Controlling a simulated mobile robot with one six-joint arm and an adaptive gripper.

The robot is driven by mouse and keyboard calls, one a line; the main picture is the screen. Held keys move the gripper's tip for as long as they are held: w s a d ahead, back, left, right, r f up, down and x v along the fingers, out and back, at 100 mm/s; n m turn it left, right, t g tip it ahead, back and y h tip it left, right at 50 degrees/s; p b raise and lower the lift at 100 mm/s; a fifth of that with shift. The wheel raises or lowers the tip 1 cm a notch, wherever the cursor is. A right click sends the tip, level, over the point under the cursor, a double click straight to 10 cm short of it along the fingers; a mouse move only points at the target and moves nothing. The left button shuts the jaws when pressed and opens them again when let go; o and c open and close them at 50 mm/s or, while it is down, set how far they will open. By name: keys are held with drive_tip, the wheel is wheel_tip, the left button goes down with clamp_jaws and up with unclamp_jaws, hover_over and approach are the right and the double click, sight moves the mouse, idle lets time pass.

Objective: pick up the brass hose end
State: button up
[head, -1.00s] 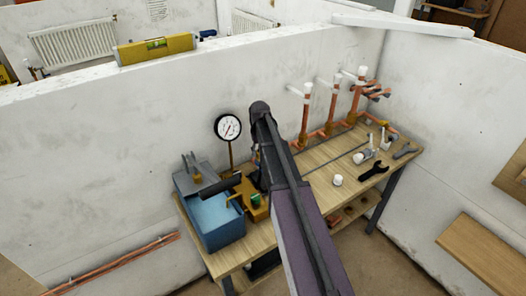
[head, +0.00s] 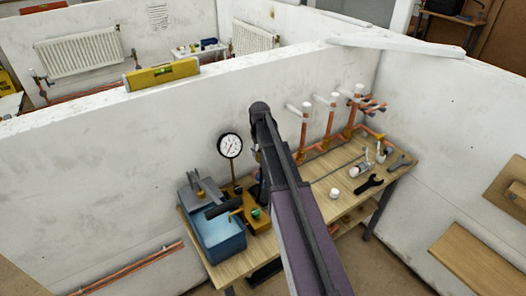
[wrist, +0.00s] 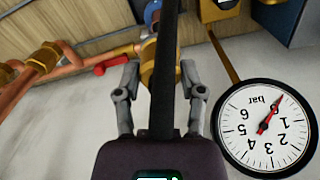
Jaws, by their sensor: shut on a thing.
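In the wrist view my gripper (wrist: 160,72) has its two grey fingers closed on a brass piece, the brass hose end (wrist: 147,70). A black bar of my own arm crosses the middle of this view and hides part of the piece. A blue part (wrist: 152,12) shows just beyond it, and a red lever (wrist: 113,63) beside the left finger. In the head view my arm covers the gripper and the hose end; the arm reaches over the bench, to the right of the pressure gauge (head: 230,145).
The bench (head: 350,205) carries a blue tank pump (head: 220,240), upright copper pipes (head: 303,130), a white cap (head: 334,193) and dark wrenches (head: 368,185). White partition walls stand behind and to the right. A yellow level (head: 162,73) lies on the wall top.

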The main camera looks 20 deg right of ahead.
drive_tip(key=shift+r+p, duration=0.35)
drive_tip(key=shift+r, duration=0.25)
drive_tip(key=shift+r, duration=0.15)
idle(0.3)
drive_tip(key=shift+r+p, duration=2.4)
drive_tip(key=shift+p, duration=0.1)
drive_tip(key=shift+f, duration=0.15)
wheel_tip(320, 180, down, 9)
drive_tip(key=b, duration=0.9)
drive_tip(key=shift+s+r, duration=0.1)
drive_tip(key=shift+r, duration=0.1)
drive_tip(key=shift+s, duration=0.1)
